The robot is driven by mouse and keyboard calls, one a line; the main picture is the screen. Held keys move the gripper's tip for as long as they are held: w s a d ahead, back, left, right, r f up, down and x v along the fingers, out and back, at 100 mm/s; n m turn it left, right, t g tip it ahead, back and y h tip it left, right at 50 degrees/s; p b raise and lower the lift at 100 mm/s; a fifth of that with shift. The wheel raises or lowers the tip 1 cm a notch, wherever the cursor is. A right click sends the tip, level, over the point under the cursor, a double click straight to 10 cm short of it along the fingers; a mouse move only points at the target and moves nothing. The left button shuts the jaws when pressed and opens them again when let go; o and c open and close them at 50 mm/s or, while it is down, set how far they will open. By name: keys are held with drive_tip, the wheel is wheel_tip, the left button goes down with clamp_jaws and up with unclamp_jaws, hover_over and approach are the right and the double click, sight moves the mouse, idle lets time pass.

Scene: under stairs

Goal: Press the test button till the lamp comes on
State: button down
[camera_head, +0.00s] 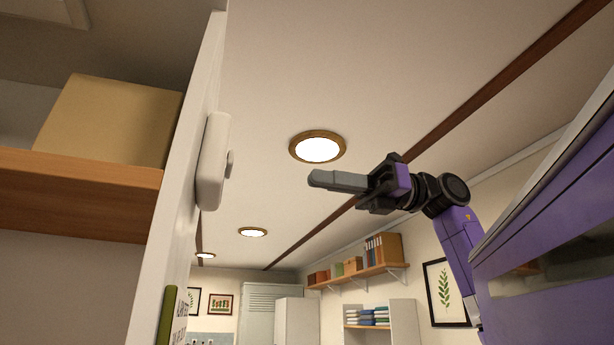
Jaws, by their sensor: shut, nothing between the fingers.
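A white rounded device (211,162) is fixed to the side of a white upright panel at the left. A small grey button (230,164) sticks out from its right side, facing my gripper. No lit lamp shows on the device, though its front face is seen only edge-on. My gripper (312,179) is shut and empty, its fingers pointing left toward the device. A clear gap in the picture lies between the fingertips and the button; the depth between them is hard to judge.
A wooden shelf (80,190) with a cardboard box (112,120) is left of the panel. A green-edged board (172,318) is on the panel below the device. Round ceiling lights (318,147) glow overhead. A wall shelf (362,273) stands far back. The air between gripper and panel is free.

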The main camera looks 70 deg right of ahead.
sight(229, 165)
drive_tip(key=p+x, duration=0.3)
drive_tip(key=x, duration=0.9)
drive_tip(key=shift+a, duration=0.1)
